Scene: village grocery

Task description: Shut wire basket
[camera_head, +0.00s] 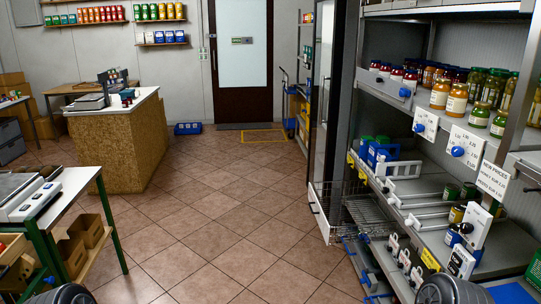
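A wire basket (346,194) juts out from the lower part of the shelf unit on the right. Its pale front frame (318,213) stands out to the left, over the tiled aisle, so the basket looks pulled open. Its wire mesh looks empty where I can see into it. Its right end runs in under the shelf boards, and how it is mounted there is hidden. Neither of my grippers shows. Only dark rounded parts, probably of my arms, show at the bottom edge, well short of the basket.
The shelf unit (402,84) on the right holds jars above and white fittings with blue knobs below. A green-legged table (76,181) stands at the left and a counter (108,148) behind it. The tiled floor (215,225) between is clear.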

